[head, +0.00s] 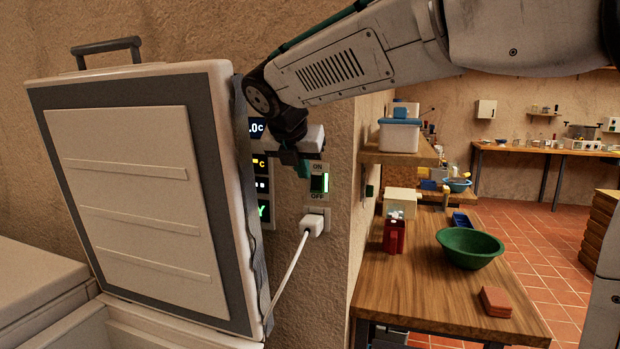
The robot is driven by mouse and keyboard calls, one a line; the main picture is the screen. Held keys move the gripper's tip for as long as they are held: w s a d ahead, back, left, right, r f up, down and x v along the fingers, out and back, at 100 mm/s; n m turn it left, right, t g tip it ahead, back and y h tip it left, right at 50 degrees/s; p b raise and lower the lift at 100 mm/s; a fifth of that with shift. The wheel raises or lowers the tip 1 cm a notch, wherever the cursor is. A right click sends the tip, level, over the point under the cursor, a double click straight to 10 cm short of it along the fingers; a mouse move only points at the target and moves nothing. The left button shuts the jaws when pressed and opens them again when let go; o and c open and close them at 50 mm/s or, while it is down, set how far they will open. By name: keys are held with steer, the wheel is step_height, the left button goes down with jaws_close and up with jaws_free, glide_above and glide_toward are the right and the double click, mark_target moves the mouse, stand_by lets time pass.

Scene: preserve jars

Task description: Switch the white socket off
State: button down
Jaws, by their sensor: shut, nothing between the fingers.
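The white socket (328,213) is on the wall in the head view, with a white plug (314,225) in it and a white cable hanging down to the left. Just above it is a switch (319,183) with ON marked above and OFF below; a green light shows on it. I cannot tell which way its rocker is tipped. My gripper (304,170) is shut and empty, at the upper left of the switch, with its fingertips close to it. I cannot tell whether they touch. The gripper hides part of the switch's surround.
A raised white lid (130,200) with a grey border stands close on the left. A partly hidden display panel (259,163) is behind its edge.

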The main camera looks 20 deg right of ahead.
steer(key=v, duration=0.6)
steer(key=shift+d+r, duration=0.3)
steer(key=shift+r, duration=0.1)
steer(key=shift+s, duration=0.1)
steer(key=s+d+f+m+g+y, duration=0.1)
steer(key=s+d+f+m, duration=0.1)
steer(key=s+f+m, duration=0.5)
steer(key=s+d+f+m+g+y, duration=0.2)
steer(key=s+f+m, duration=0.6)
steer(key=s+m, duration=0.4)
steer(key=s+d+f+m+g+y, duration=0.1)
steer(key=s+d+f+m+g, duration=0.1)
steer(key=s+f+m, duration=0.5)
steer(key=s+m, duration=0.2)
steer(key=s, duration=0.3)
steer(key=shift+s+d+f+m+y, duration=0.3)
steer(key=shift+f+y, duration=0.05)
steer(key=shift+y, duration=0.05)
